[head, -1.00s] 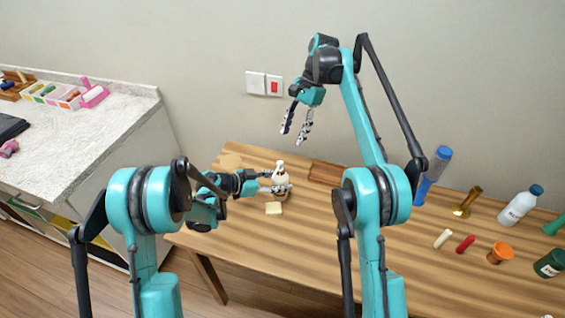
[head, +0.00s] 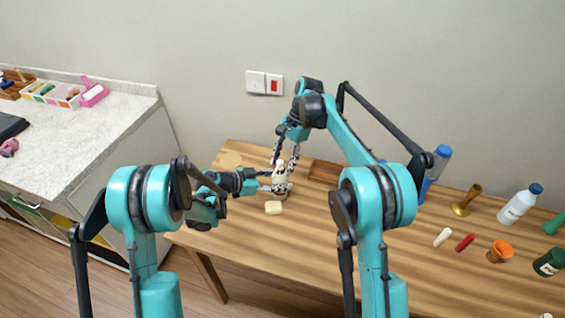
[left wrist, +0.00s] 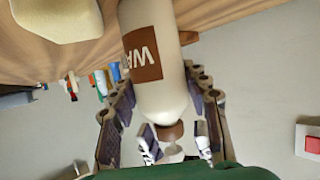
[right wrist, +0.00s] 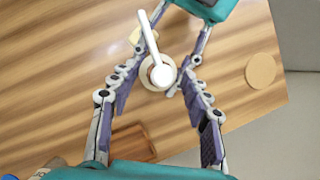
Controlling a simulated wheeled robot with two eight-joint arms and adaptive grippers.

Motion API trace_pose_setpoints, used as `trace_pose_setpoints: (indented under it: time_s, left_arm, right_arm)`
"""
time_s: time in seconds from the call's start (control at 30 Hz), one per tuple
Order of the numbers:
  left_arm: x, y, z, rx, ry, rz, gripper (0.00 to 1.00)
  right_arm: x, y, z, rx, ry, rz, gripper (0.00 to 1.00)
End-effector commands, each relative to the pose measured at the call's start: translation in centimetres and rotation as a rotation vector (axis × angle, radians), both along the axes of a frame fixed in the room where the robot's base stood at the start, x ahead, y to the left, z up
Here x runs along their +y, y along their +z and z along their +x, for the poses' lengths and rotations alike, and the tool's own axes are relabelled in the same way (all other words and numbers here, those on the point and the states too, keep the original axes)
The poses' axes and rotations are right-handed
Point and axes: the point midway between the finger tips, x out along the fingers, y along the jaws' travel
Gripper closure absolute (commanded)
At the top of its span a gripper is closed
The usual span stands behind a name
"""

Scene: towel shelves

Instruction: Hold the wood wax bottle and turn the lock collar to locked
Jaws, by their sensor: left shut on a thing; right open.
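The wood wax bottle (head: 280,181) is cream with a brown label; it stands upright at the table's left part. My left gripper (head: 268,182) is shut around its body from the left. In the left wrist view the bottle (left wrist: 160,90) lies between the left fingers, with its brown collar (left wrist: 172,131) towards the picture's bottom. My right gripper (head: 285,161) points down over the bottle's top, open. In the right wrist view the white top (right wrist: 163,76) lies between the right fingertips, with a white arm (right wrist: 149,38) sticking out. I cannot tell whether they touch the collar.
A pale block (head: 274,208) lies just in front of the bottle. A round wooden disc (head: 231,160) and a brown tray (head: 323,171) lie nearby.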

Motion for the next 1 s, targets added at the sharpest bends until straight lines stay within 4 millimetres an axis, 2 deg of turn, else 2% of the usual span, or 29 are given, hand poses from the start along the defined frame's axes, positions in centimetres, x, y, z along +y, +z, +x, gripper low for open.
trace_pose_setpoints:
  time_s: [0.13,0.3,0.47,0.77,1.0]
  left_arm:
    - [0.0,-0.01,0.02,0.0,0.0,0.0,0.89]
    - [0.0,-0.01,0.02,0.0,0.0,0.0,0.89]
    - [0.01,-0.01,0.02,0.0,0.0,0.0,0.89]
    - [0.01,-0.01,0.02,0.0,0.0,0.0,0.89]
    - [0.02,-0.01,0.02,0.0,0.001,0.0,0.89]
  right_arm:
    - [0.0,0.02,0.0,0.0,0.0,0.0,0.55]
    - [-0.01,0.03,0.01,0.0,0.0,0.0,1.0]
    - [-0.03,0.05,0.0,0.0,-0.008,0.0,1.0]
    - [-0.18,0.03,-0.21,-0.001,-0.25,-0.001,1.0]
    - [-0.17,0.03,-0.18,0.001,-0.268,0.0,1.0]
